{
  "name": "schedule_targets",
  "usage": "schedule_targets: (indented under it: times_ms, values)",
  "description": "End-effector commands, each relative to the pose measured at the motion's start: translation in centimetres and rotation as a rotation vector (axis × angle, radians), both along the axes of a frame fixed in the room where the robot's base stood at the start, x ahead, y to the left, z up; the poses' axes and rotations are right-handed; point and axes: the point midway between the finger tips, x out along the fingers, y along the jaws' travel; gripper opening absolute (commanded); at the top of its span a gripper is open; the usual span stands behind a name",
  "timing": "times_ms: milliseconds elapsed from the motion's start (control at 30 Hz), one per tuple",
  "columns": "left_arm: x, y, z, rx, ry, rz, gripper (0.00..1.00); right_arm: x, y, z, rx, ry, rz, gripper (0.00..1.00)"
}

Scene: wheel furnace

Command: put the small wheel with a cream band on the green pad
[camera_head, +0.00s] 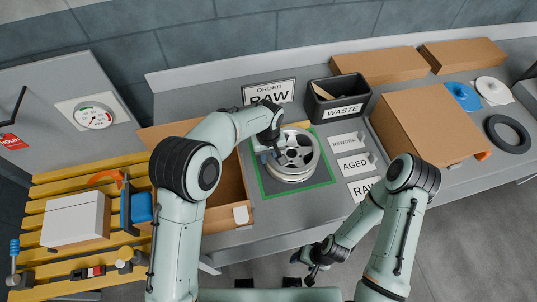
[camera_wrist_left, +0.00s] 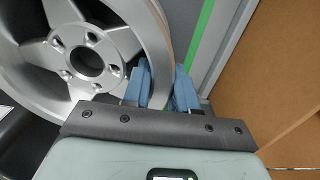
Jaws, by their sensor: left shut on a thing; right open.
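The silver spoked wheel (camera_head: 299,153) is over the green-edged pad (camera_head: 283,194) on the bench. A pale cream tone shows along its lower side. In the left wrist view the wheel (camera_wrist_left: 88,60) fills the upper left, with its rim between the blue fingertips. My left gripper (camera_head: 272,150) is shut on the rim at the wheel's left side. I cannot tell whether the wheel touches the pad. A green edge line of the pad (camera_wrist_left: 202,32) runs beside the fingers in the wrist view. My right gripper (camera_head: 308,278) is open and empty, low in front of the bench.
An open cardboard box (camera_head: 231,183) stands left of the pad. A black waste bin (camera_head: 338,97) and a RAW sign (camera_head: 268,93) are behind it. Label plates (camera_head: 353,165) and a large carton (camera_head: 427,125) are to the right. A black ring (camera_head: 508,134) lies far right.

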Motion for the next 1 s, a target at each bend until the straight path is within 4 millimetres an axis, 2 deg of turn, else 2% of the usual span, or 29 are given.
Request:
schedule_targets:
  times_ms: [100,133,200,433,567,667,1000]
  values:
    - [0.1,-0.1,-0.1,-0.003,-0.004,0.000,0.00,-0.1,0.0,-0.1,0.000,0.001,0.000,0.67]
    - [0.0,0.0,-0.2,0.000,0.000,0.000,0.36,-0.1,0.0,-0.1,0.000,0.001,0.000,0.67]
    - [0.0,0.0,-0.2,0.000,0.000,0.000,0.52,-0.1,0.0,-0.1,0.000,0.001,0.000,0.67]
    - [0.0,-0.1,-0.1,-0.001,0.000,-0.001,0.52,-0.1,0.0,-0.1,0.000,0.001,0.000,0.67]
    - [0.1,-0.1,0.7,-0.003,-0.004,-0.001,0.52,0.1,0.0,0.1,0.000,-0.001,0.000,0.67]
    - [0.1,-0.1,2.3,-0.004,-0.005,0.000,0.52,0.1,0.0,0.2,0.000,-0.001,0.000,0.67]
    - [0.1,0.0,9.5,-0.002,-0.005,-0.001,0.52,0.8,0.0,0.9,0.000,-0.009,0.000,0.67]
